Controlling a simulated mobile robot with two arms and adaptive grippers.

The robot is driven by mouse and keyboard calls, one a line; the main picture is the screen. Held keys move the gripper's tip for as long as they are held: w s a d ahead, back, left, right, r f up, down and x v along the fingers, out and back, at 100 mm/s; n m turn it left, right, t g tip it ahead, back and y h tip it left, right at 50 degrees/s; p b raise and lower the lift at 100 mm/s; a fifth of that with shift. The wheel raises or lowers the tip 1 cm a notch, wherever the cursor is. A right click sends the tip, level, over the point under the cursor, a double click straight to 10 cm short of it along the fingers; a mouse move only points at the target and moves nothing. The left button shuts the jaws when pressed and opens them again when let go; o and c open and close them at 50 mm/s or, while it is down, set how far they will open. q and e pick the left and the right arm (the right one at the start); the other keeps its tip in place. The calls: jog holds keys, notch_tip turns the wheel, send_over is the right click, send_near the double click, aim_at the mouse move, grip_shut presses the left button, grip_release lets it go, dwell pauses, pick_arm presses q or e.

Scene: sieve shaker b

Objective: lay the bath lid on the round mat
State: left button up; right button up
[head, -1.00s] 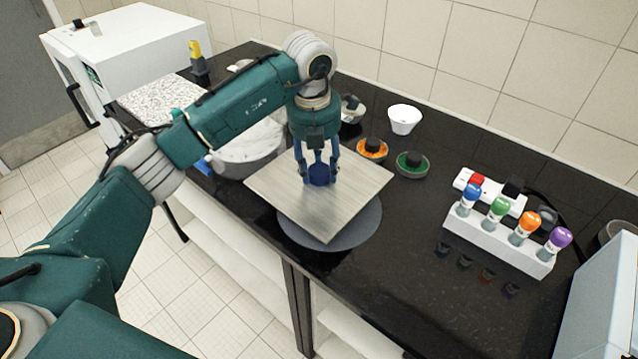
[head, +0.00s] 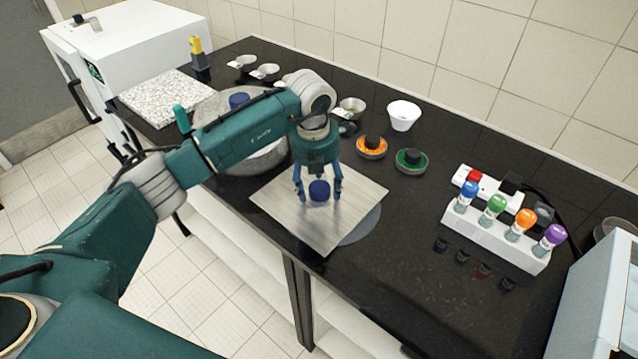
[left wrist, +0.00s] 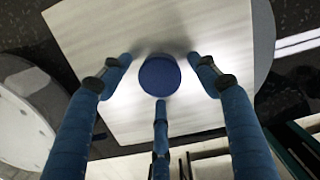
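The bath lid is a square, pale grained plate (head: 285,211) with a round blue knob (head: 319,191). It lies low over the round grey mat (head: 365,228), which shows only at its right; the lid is off-centre to the left, and I cannot see the contact beneath. My left gripper (head: 318,184) is above the lid with its fingers spread around the knob. In the left wrist view the knob (left wrist: 159,76) sits between the spread fingers, with gaps to both side fingers. My right gripper is not in view.
The round bath (head: 262,158) stands left of the lid, partly behind my arm. Orange (head: 371,147) and green (head: 411,161) discs with black knobs, and a white bowl (head: 404,115), are behind. A rack with coloured-capped bottles (head: 497,238) stands right. The counter's front edge is close to the lid.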

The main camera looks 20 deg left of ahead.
aim_at(316, 191)
pick_arm(q)
notch_tip(316, 191, up, 12)
jog(key=s+b, duration=0.1)
jog(key=b, duration=0.2)
jog(key=shift+s+b, duration=0.15)
jog(key=shift+b, duration=0.15)
jog(key=shift+s+a+f, duration=0.1)
dwell(0.4)
